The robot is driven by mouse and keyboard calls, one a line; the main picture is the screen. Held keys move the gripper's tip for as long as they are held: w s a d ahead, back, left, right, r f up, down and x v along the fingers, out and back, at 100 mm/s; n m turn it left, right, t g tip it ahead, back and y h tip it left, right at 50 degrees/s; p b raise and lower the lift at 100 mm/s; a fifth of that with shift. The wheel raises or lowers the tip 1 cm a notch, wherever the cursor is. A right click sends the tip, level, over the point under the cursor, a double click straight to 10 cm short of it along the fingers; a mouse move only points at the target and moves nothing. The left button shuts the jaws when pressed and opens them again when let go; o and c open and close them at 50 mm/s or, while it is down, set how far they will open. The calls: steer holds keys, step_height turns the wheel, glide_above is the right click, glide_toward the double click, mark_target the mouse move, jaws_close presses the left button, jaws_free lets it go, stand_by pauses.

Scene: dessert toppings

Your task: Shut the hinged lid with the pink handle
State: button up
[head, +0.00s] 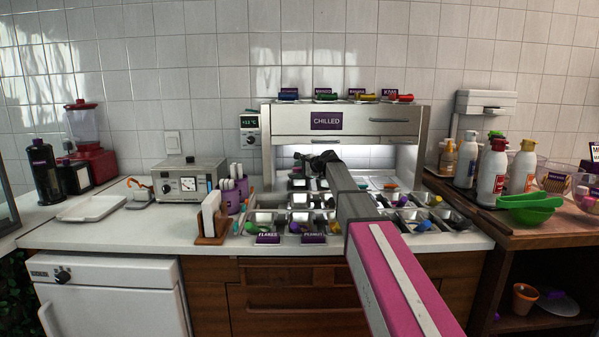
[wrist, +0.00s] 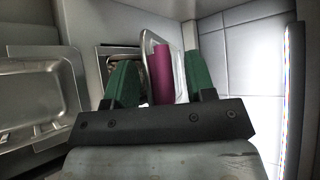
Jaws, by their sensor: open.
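In the wrist view the pink handle (wrist: 162,72) stands between the two green fingers of my gripper (wrist: 158,62). The fingers are spread, with gaps showing on both sides of the handle. A pale metal lid edge (wrist: 145,42) shows behind the handle, tilted up. How far the lid stands open is hard to tell. In the head view my gripper (head: 318,161) is a dark shape in the opening of the chilled unit (head: 370,122). The pink handle cannot be made out there, as my arm and gripper cover part of that area.
A metal tray (wrist: 30,85) lies left of my gripper in the wrist view, and a pale wall (wrist: 240,45) stands close on the right. Several topping pans with coloured scoops (head: 425,225) sit in front of the unit. Whipped cream cans (head: 492,170) stand at right.

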jaws_close()
steer(key=shift+s+f, duration=0.25)
steer(key=shift+f, duration=0.4)
steer(key=shift+s+f, duration=0.3)
steer(key=shift+f, duration=0.3)
steer(key=shift+s+f, duration=0.25)
steer(key=shift+f, duration=0.4)
jaws_free()
steer(key=v, duration=1.1)
steer(key=shift+w, duration=0.1)
